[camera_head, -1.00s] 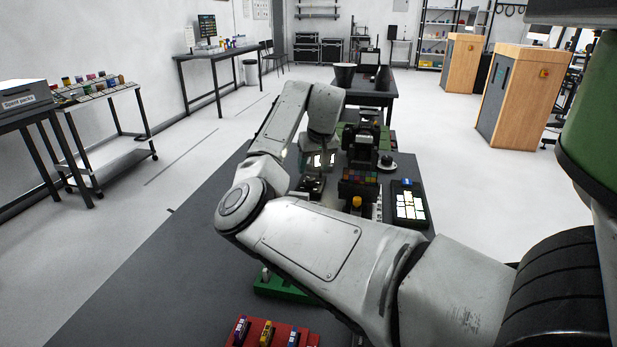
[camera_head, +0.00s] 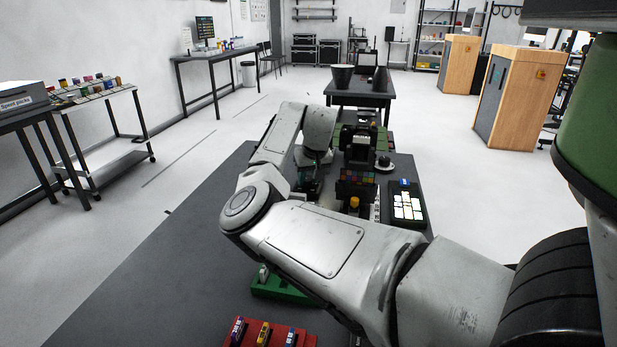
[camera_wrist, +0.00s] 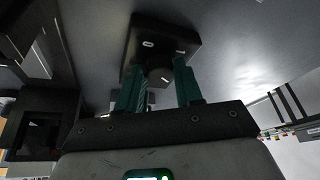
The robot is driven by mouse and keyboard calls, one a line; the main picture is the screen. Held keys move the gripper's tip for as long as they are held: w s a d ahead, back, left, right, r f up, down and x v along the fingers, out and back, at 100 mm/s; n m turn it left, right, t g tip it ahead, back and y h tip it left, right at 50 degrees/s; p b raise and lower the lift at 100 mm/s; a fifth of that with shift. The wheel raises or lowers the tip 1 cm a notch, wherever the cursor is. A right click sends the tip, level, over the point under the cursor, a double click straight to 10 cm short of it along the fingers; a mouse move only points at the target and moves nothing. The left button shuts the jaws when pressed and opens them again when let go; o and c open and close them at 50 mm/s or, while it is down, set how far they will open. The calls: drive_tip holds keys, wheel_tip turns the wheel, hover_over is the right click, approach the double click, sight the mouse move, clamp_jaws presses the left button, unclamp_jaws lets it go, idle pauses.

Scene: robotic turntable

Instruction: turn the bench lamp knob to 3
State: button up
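In the wrist view, a black box (camera_wrist: 165,38) with small pale labels lies ahead of my gripper (camera_wrist: 158,80). A dark round knob (camera_wrist: 160,75) on the box shows between the two teal fingers. The fingers are apart, one on each side of the knob; I cannot tell whether they touch it. In the head view my gripper (camera_head: 308,174) is low over the bench, left of the dark machine, and my arm hides much of the area around it. The knob's markings and setting cannot be read.
The dark bench (camera_head: 150,260) holds a dark upright machine (camera_head: 360,145) close right of my gripper, and a black pad with white tiles (camera_head: 407,207) farther right. A green holder (camera_head: 282,287) and red tray (camera_head: 262,335) sit near the front. The bench's left part is clear.

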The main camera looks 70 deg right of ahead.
drive_tip(key=c, duration=0.6)
drive_tip(key=shift+o, duration=0.2)
